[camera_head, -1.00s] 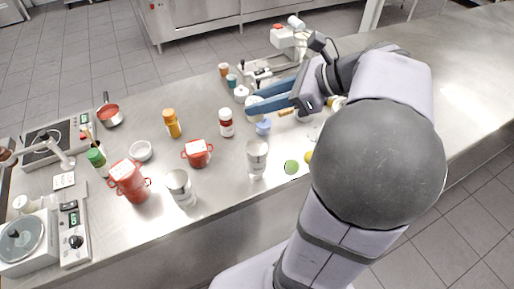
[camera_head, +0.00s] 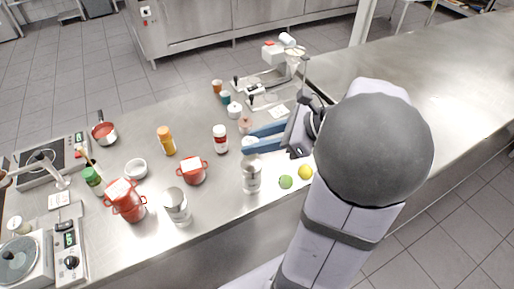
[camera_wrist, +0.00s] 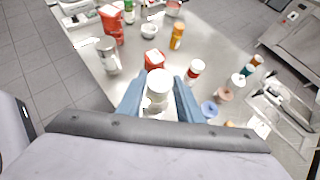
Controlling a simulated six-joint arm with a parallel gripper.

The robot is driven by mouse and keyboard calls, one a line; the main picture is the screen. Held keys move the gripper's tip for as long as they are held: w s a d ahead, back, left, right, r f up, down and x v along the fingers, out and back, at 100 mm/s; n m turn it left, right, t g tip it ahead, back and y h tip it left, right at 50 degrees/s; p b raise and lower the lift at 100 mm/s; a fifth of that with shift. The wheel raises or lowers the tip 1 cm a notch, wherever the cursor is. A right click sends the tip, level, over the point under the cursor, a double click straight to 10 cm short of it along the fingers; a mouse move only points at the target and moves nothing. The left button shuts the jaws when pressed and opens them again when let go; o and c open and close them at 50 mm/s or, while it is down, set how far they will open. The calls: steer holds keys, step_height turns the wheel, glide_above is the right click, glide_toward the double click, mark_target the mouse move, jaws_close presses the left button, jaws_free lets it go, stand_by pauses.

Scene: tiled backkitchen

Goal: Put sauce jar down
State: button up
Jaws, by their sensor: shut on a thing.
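The sauce jar (camera_wrist: 158,82) has a wide pale lid and sits between the blue fingers of my gripper (camera_wrist: 160,92) in the wrist view. The fingers are shut on it from both sides. The lid faces the wrist camera, so the jar's base and its height above the counter are hard to tell. The jar is mostly hidden there by the fingers.
A red pot (camera_head: 192,172), a red-labelled white bottle (camera_head: 220,139) and a brownish jar (camera_head: 245,124) stand close by. A lime (camera_head: 286,182) and a lemon (camera_head: 305,172) lie near the front edge. A blue jar (camera_wrist: 210,108) is right of the fingers. Bare counter lies left of the white-labelled bottle.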

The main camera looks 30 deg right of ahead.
steer(key=shift+f, duration=1.65)
steer(key=shift+f, duration=0.25)
steer(key=o, duration=1.1)
steer(key=shift+r, duration=0.1)
steer(key=shift+r, duration=0.15)
steer(key=shift+d+r, duration=0.1)
steer(key=b+v, duration=0.2)
steer(key=v, duration=0.9)
steer(key=shift+s+d+r, duration=0.2)
steer(key=shift+s+r, duration=0.05)
